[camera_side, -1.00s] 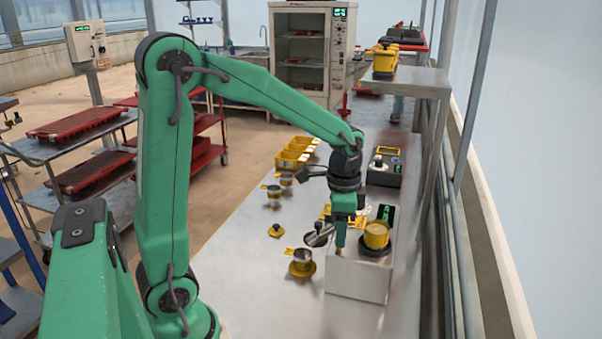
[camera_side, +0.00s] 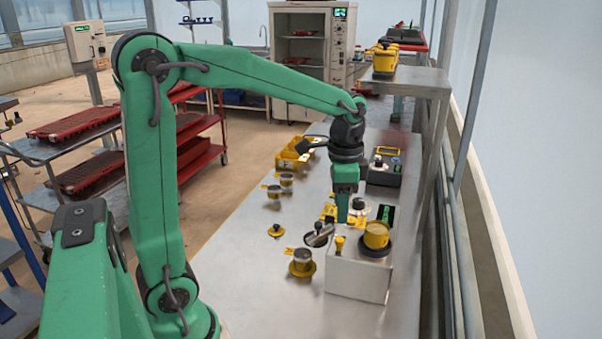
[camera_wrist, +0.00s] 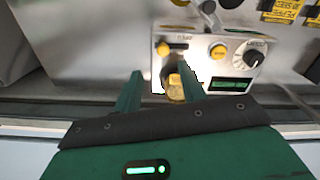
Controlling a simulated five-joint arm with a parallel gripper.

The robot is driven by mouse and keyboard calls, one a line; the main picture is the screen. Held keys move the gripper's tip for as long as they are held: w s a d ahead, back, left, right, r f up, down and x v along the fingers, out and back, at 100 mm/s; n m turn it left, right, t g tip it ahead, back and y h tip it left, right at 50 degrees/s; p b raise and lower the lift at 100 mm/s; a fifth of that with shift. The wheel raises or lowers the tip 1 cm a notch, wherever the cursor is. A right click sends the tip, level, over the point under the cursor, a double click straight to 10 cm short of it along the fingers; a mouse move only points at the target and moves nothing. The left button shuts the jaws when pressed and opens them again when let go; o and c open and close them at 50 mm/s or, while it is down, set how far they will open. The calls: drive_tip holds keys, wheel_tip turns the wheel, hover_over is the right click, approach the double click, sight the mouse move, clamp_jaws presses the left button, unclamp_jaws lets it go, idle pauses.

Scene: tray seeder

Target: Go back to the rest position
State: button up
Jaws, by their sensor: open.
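My gripper (camera_side: 342,214) is open and points down above the left part of a grey box-shaped device (camera_side: 356,279). A small yellow knob (camera_side: 339,244) stands on the device's top just below my fingers, apart from them in the side view. In the wrist view my two green fingers (camera_wrist: 160,86) are spread, and a yellow knob (camera_wrist: 175,86) shows between them. Nothing is seen held.
The wrist view shows a panel with a dial (camera_wrist: 248,58) and a green display (camera_wrist: 228,85). Small metal cups with yellow bases (camera_side: 302,262) stand on the steel bench (camera_side: 240,265) to the left. A dark control box (camera_side: 385,173) and yellow bins (camera_side: 293,152) lie farther back.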

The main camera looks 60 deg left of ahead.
drive_tip(key=s+d+r+n+t, duration=0.1)
drive_tip(key=s+d+n+t, duration=0.1)
drive_tip(key=s, duration=0.4)
drive_tip(key=s+d+r+n+t, duration=0.1)
drive_tip(key=s+n+t, duration=0.2)
drive_tip(key=s, duration=0.4)
drive_tip(key=shift+s+d+r+n+t, duration=0.15)
drive_tip(key=shift+d+r+n+t, duration=0.15)
drive_tip(key=shift+d+r+n, duration=0.15)
